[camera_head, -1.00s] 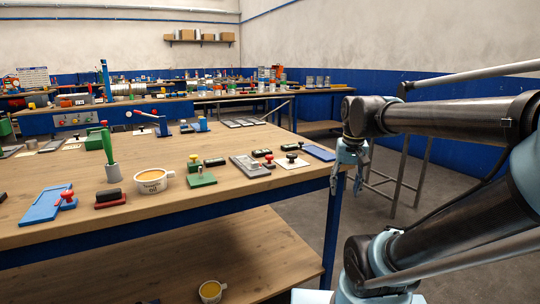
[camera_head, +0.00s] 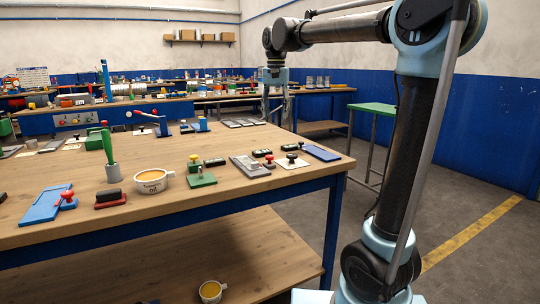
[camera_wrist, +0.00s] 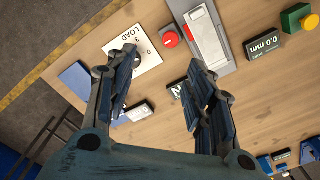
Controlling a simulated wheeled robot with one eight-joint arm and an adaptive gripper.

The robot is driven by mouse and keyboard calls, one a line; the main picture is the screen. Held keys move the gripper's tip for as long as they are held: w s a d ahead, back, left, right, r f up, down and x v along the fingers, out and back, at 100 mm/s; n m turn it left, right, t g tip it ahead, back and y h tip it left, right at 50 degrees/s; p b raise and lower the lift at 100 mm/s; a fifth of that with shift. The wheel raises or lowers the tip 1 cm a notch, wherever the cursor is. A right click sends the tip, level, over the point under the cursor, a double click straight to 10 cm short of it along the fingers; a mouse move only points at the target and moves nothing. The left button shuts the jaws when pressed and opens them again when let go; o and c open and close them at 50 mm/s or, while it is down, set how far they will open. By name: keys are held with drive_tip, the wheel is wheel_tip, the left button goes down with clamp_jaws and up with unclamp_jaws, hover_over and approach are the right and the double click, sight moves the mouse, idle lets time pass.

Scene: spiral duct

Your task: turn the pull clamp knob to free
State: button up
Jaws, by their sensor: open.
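No label in view reads as the pull clamp, so I cannot tell for certain which knob it is. In the head view a black knob (camera_head: 292,157) stands on a white plate (camera_head: 293,164) near the table's right end.
A blue plate (camera_head: 322,153) lies at the right edge. Small black label blocks (camera_head: 214,162) lie between.

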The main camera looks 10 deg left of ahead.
drive_tip(key=a, duration=0.2)
approach(270, 156)
wheel_tip(270, 156, down, 9)
drive_tip(key=shift+w+a+r, duration=0.1)
drive_tip(key=shift+w+r, duration=0.05)
idle(0.5)
drive_tip(key=c, duration=1.1)
